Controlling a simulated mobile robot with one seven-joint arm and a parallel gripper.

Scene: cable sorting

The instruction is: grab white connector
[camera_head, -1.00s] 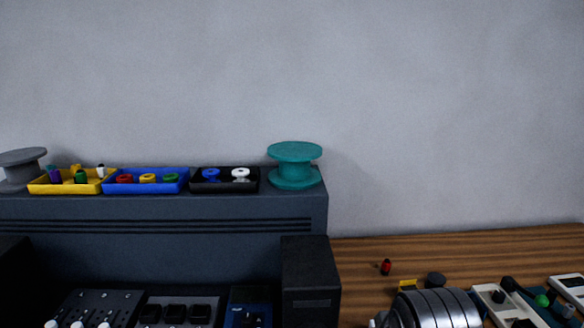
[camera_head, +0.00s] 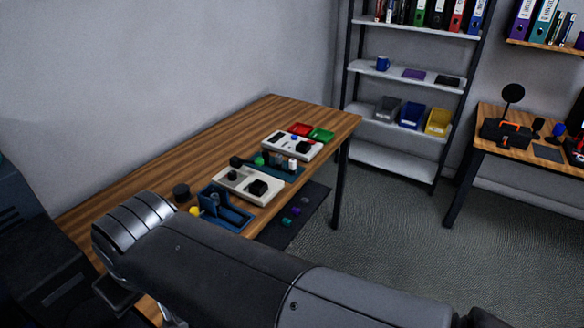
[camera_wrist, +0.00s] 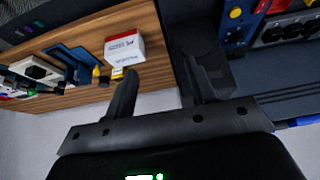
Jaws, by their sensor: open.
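I cannot make out a white connector for certain in either current view. A small white upright piece (camera_head: 292,163) stands among the devices on the wooden table in the head view, too small to identify. My gripper (camera_wrist: 162,78) shows in the wrist view with its two dark fingers apart and nothing between them. It hangs near the table's edge and the dark console (camera_wrist: 285,85). In the head view my arm crosses the front and hides part of the table.
A white carton (camera_wrist: 124,46) lies near my gripper. A shelf (camera_head: 400,74) stands behind; the floor on the right is clear.

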